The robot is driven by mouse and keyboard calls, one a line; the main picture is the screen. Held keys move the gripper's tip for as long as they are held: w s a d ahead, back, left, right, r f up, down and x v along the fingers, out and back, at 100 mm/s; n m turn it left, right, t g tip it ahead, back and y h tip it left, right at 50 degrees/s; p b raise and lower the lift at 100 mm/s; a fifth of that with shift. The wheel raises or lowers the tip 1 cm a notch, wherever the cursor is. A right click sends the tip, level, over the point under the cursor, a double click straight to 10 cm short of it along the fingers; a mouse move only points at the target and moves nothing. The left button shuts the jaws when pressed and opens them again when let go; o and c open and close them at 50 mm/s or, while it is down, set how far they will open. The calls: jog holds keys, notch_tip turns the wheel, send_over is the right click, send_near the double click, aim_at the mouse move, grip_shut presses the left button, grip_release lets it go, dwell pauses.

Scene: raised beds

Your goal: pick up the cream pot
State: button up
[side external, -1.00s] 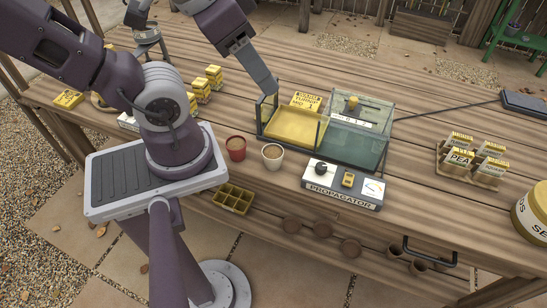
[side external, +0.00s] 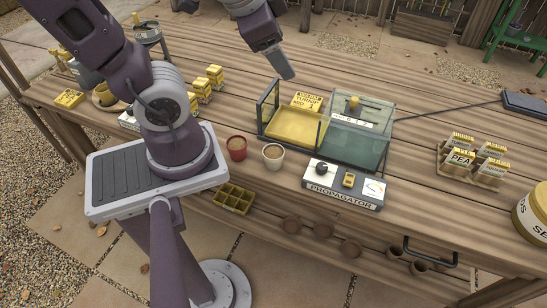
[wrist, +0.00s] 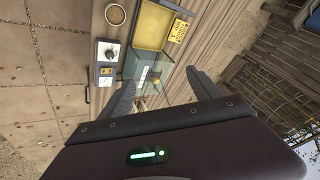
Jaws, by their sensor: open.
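The cream pot (side external: 273,157) stands upright on the wooden bench, filled with brown soil, just right of the red pot (side external: 236,148). It also shows at the top of the wrist view (wrist: 115,15). My gripper (side external: 287,73) is in the air behind and above the glass propagator, well apart from the pot. In the wrist view its two fingers (wrist: 160,79) are spread with nothing held between them.
The propagator (side external: 360,152), with glass walls and a yellow tray (side external: 295,127), stands between my gripper and the pot. Its control box (side external: 343,185) is right of the pot. Seed packets (side external: 477,158) stand farther right. Bench between them is clear.

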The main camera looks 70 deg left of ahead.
jog(key=w+a+f+m+y, duration=0.1)
jog(key=w+a+f+m, duration=0.2)
jog(key=w+a+m, duration=0.15)
jog(key=m+g+h, duration=0.5)
jog(key=m+g, duration=0.2)
jog(key=m, duration=0.8)
send_over(274, 152)
jog(key=s, duration=0.1)
notch_tip(274, 152, down, 19)
jog(key=shift+f, duration=0.15)
jog(key=f, duration=0.4)
jog(key=d+f, duration=0.1)
jog(key=f, duration=0.1)
jog(key=shift+w+f, duration=0.1)
jog(key=shift+w, duration=0.1)
jog(key=c, duration=1.5)
